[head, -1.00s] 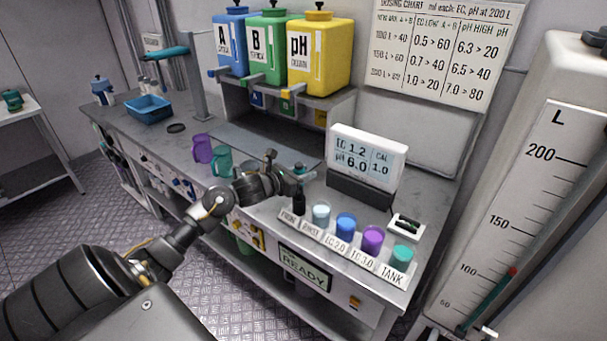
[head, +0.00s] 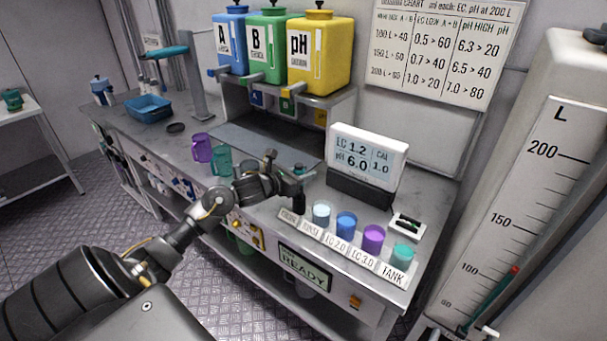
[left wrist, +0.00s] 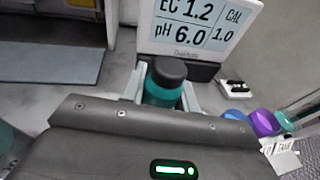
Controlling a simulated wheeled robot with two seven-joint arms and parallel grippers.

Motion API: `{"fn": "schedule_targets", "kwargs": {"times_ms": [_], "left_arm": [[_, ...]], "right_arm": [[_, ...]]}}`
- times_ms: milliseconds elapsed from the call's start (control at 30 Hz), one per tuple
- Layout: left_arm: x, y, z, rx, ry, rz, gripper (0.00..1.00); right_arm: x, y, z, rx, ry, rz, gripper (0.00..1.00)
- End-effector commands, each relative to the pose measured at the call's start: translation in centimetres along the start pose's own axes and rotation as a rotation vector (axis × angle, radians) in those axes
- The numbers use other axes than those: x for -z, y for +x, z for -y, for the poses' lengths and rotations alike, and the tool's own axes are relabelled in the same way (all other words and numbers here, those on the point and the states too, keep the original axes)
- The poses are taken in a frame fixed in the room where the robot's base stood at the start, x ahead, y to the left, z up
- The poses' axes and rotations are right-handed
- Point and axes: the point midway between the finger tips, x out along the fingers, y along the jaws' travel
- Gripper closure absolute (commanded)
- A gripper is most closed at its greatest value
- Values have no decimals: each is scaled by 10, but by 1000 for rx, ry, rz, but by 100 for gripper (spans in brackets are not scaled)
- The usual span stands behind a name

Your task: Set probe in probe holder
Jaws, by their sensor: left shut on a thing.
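The probe (left wrist: 163,82) has a black cap and a teal body, and it stands between my left gripper's fingers in the left wrist view. In the head view the probe's dark lower part (head: 299,203) hangs upright below my left gripper (head: 296,178). The gripper is shut on it. The probe is at the PROBE label (head: 290,216), the left end of the labelled cup row. The holder is hidden there, and I cannot tell whether the probe's tip is seated in it. My right gripper is out of view.
A meter (head: 366,158) reading EC 1.2 and pH 6.0 stands behind the probe. Clear, blue, purple (head: 372,239) and teal cups stand to the right. Purple (head: 202,148) and teal (head: 221,161) mugs stand to the left. A tall tank (head: 545,180) is at far right.

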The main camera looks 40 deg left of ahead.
Motion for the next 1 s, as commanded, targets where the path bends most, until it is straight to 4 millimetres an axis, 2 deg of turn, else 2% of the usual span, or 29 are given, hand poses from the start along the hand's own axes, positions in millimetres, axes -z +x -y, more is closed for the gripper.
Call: {"fn": "schedule_targets", "kwargs": {"times_ms": [300, 333, 500, 533, 833, 1000], "left_arm": [[2, 0, 0, 0, 0, 1, 97], [2, 0, 0, 0, 0, 1, 69], [2, 0, 0, 0, -1, 1, 47], [2, 0, 0, 0, -1, 1, 45], [3, -2, 0, 0, 0, -1, 45], [6, -22, 0, 0, 4, -3, 45]], "right_arm": [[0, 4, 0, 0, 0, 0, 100], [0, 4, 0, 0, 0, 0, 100], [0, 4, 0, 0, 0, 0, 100], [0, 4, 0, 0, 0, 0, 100], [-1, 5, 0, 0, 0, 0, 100], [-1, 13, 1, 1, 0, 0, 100]]}}
